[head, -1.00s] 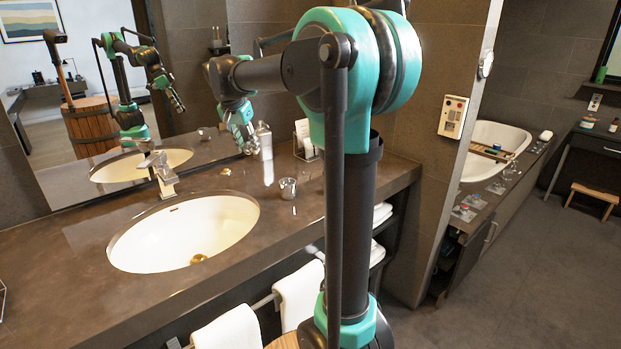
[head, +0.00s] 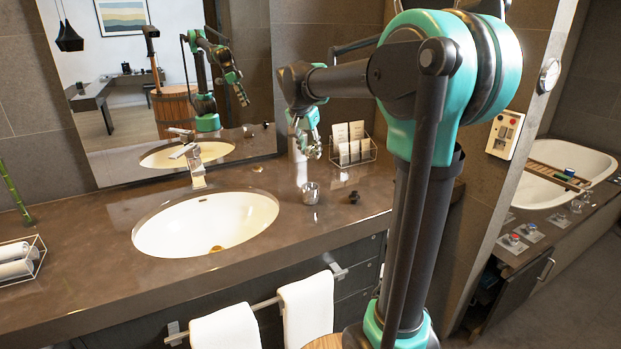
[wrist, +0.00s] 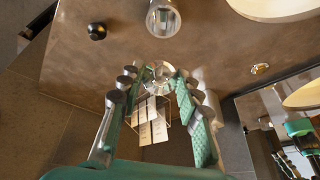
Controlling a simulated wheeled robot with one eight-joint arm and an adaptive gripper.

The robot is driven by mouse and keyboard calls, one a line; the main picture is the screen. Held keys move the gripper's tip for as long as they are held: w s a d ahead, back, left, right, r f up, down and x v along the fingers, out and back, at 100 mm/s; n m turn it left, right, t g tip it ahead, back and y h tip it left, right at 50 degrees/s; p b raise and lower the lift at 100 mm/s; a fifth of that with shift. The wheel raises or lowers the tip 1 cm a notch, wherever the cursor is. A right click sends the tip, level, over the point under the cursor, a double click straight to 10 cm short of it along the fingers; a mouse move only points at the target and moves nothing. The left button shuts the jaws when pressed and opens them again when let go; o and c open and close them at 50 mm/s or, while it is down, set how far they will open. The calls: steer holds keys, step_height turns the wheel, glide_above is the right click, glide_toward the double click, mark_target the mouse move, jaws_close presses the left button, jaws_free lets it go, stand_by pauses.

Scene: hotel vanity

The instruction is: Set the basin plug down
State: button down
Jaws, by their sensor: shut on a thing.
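My gripper (head: 308,152) is above the counter at the back, right of the basin, in front of the card rack. In the wrist view its fingers (wrist: 159,74) close on a small, pale, shiny thing, which I take for the basin plug (wrist: 158,70). Fingers and glare hide much of its shape. In the head view it is too small to make out clearly. The white oval basin (head: 160,238) has a brass-coloured drain (head: 216,249) at its bottom.
A metal cup (head: 310,193) and a small dark knob-like object (head: 354,197) stand on the counter (head: 290,225). A wire card rack (head: 368,150) stands behind. A small brass-coloured piece (head: 257,169) lies behind the basin near the tap (head: 190,165). Bare counter lies between basin and cup.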

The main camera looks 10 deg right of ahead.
step_height(320, 180, down, 10)
stand_by(0.5)
steer(key=shift+f, duration=0.55)
steer(key=c, duration=1.1)
jaws_free()
steer(key=shift+o, duration=0.2)
steer(key=shift+r, duration=0.5)
steer(key=v, duration=1.2)
steer(key=shift+r, duration=0.1)
